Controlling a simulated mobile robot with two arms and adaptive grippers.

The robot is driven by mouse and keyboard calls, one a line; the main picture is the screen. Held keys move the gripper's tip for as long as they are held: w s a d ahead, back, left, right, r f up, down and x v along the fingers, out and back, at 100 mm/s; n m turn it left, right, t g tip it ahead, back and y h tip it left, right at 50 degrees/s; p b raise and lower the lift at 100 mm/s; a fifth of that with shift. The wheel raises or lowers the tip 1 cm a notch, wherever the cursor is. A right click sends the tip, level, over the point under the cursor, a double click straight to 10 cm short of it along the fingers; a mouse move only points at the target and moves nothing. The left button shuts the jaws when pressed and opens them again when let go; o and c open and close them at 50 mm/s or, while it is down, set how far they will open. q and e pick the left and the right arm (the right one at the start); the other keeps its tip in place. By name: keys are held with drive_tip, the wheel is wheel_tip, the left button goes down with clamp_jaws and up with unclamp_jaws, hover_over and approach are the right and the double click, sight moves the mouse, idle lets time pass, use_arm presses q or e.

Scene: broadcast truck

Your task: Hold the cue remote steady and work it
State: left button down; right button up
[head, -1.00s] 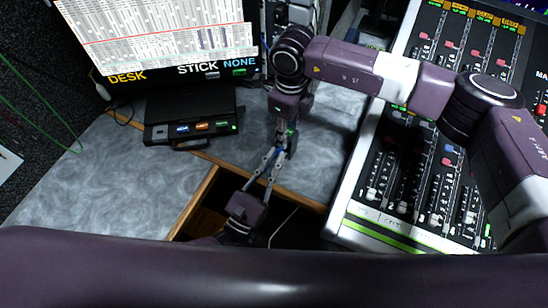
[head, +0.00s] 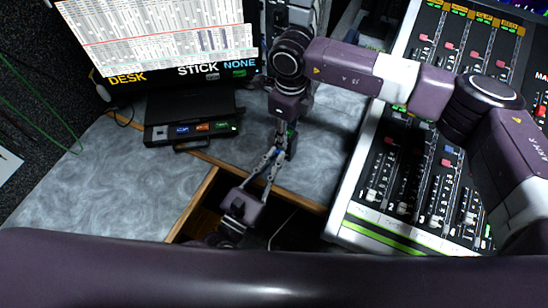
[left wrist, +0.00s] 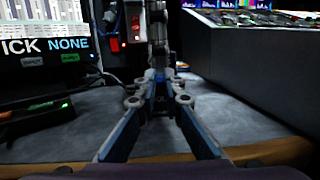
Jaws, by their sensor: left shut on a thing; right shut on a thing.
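My right gripper (head: 281,138) hangs down over the grey desk, left of the mixing console. My left gripper (head: 273,160) reaches up from the bottom, and its fingertips meet the right gripper's fingers. Both are shut on what seems to be the cue remote (head: 292,143), a small dark piece mostly hidden by the fingers. In the left wrist view, the left fingers (left wrist: 160,88) converge at the middle on something dark, with the right gripper (left wrist: 159,45) straight above. The remote's buttons and facing cannot be made out.
A black box with lit coloured labels (head: 192,131) sits on the desk below a monitor (head: 160,38) reading DESK, STICK and NONE. The mixing console (head: 350,205) borders the right. An opening with a wooden edge (head: 194,200) lies below the grippers. The left desk area is clear.

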use_arm(q)
drive_tip(key=c, duration=2)
unclamp_jaws()
drive_tip(key=shift+c, duration=0.2)
drive_tip(key=shift+f+t, duration=0.2)
drive_tip(key=shift+t, duration=0.1)
